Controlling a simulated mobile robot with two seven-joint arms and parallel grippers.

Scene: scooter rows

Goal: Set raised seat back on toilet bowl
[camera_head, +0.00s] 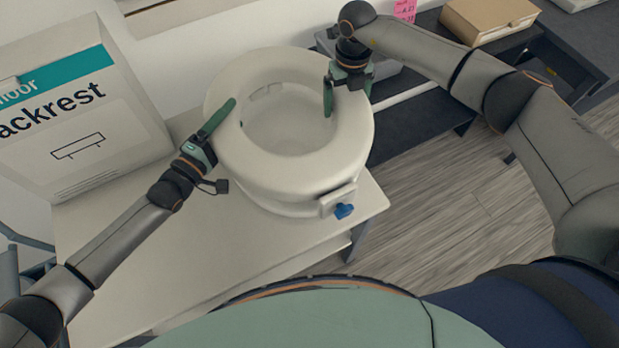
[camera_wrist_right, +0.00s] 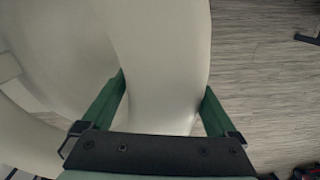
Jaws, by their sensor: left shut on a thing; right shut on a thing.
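The raised seat (camera_head: 290,174) is a thick white ring with a blue knob (camera_head: 343,211) on its near right side. It is at or just above a white tabletop; I cannot tell whether it touches it. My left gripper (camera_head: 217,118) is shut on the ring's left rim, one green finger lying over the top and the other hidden. My right gripper (camera_head: 348,92) is shut on the far right rim, one finger inside the opening and one outside. The right wrist view shows its fingers (camera_wrist_right: 160,92) on either side of the rim. I cannot make out a separate toilet bowl.
The white table (camera_head: 130,260) has bare top to the front left. A large box marked "ackrest" (camera_head: 75,115) stands at its left. A dark low bench (camera_head: 430,110) with a cardboard box (camera_head: 490,18) stands behind right. Wood floor (camera_head: 450,230) is open at right.

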